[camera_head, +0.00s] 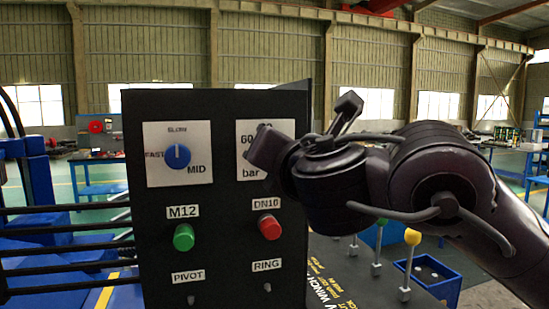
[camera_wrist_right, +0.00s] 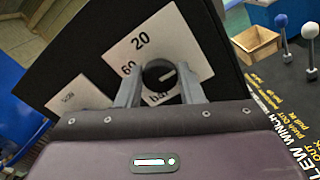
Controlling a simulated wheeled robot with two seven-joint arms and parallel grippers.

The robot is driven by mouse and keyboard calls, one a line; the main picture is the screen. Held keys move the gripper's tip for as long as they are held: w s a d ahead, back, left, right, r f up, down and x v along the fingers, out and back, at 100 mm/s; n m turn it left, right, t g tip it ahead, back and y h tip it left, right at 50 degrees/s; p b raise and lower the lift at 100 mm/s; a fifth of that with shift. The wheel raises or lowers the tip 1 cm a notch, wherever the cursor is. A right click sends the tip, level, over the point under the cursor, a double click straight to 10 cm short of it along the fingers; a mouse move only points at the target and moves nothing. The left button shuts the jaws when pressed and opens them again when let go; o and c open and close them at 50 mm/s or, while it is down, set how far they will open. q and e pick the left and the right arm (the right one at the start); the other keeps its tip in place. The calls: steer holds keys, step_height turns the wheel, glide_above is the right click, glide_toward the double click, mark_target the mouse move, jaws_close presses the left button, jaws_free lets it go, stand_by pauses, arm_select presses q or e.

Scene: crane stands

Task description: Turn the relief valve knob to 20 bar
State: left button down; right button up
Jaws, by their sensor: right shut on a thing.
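The relief valve knob (camera_wrist_right: 158,75) is a dark round knob on a white plate (camera_wrist_right: 190,50) on the black panel. The plate reads 20 at its top, 60 at one side and "bar" below. The knob's pale pointer line points right in the wrist view, away from the 60 and not at the 20. My right gripper (camera_wrist_right: 160,88) is shut on the knob, one finger at each side. In the head view my right gripper (camera_head: 300,140) covers the knob and the right part of its plate (camera_head: 248,172). My left gripper is not in view.
The panel (camera_head: 225,250) also carries a blue selector knob (camera_head: 176,156), a green M12 button (camera_head: 184,237) and a red DN10 button (camera_head: 269,226). Levers with a yellow ball (camera_head: 412,237) stand to the right, near a blue bin (camera_head: 438,275).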

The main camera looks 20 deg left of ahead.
stand_by(0.4)
steer(key=o, duration=1)
steer(key=shift+c, duration=0.2)
steer(key=b+v, duration=0.2)
steer(key=v, duration=0.5)
steer(key=shift+s+d, duration=0.25)
steer(key=shift+s, duration=0.1)
